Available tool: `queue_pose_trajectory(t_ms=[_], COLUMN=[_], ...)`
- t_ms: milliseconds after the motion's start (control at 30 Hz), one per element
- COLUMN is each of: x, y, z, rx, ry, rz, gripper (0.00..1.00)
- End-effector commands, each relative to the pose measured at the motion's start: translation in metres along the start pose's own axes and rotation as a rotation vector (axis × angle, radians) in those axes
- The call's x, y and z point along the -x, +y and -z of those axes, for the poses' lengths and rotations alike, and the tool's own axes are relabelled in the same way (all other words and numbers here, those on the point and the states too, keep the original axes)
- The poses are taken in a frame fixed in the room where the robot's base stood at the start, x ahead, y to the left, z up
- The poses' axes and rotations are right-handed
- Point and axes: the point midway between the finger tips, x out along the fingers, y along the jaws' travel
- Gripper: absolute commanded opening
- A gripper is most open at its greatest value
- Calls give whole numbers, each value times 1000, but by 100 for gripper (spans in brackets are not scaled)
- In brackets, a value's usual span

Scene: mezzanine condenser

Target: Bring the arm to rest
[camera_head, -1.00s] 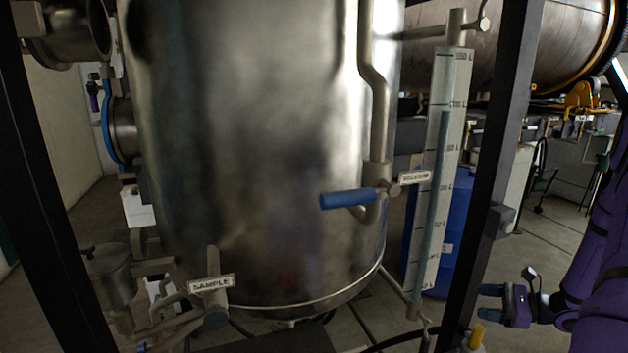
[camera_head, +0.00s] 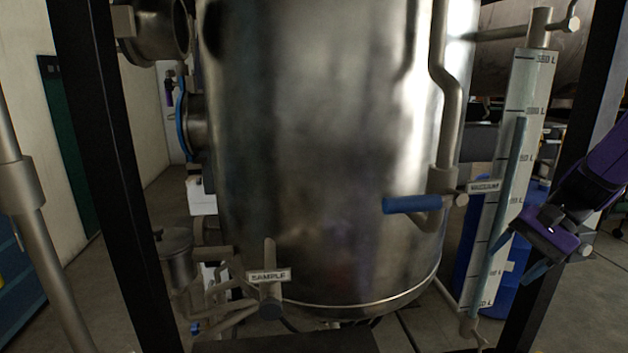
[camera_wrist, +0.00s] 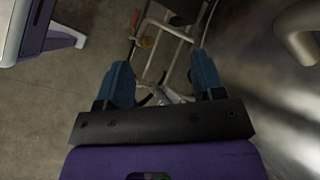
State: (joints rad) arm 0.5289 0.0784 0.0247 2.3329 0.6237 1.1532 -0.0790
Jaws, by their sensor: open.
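My purple gripper (camera_head: 512,265) is at the right of the head view, in front of the lower part of the level gauge (camera_head: 530,95) and the dark frame post (camera_head: 572,160). Its two blue fingers are spread apart and hold nothing. In the wrist view my gripper (camera_wrist: 162,76) shows both fingers apart, with floor and thin pipes beyond them. I cannot tell whether the gripper touches the gauge or post. My forearm runs off the right edge.
A large steel tank (camera_head: 310,150) fills the middle. A blue-handled valve (camera_head: 411,204) and a sample pipe (camera_head: 269,290) stick out from it. A blue drum (camera_head: 469,250) stands behind the gauge. Another dark post (camera_head: 105,160) is at left. Some floor is open at far right.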

Motion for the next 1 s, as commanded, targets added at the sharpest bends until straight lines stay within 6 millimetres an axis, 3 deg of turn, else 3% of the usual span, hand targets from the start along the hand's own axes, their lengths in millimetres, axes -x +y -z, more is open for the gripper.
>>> queue_pose_trajectory(t_ms=[33,267,600,800,1000], x=[3,13,30,42,50], y=[-5,-15,-14,-7,0], z=[-15,-67,-136,-170,-192], rx=[52,263,576,754,875], ry=[29,161,385,528,634], rz=[-35,-178,-335,-393,-421], gripper=[62,62,62,62,62])
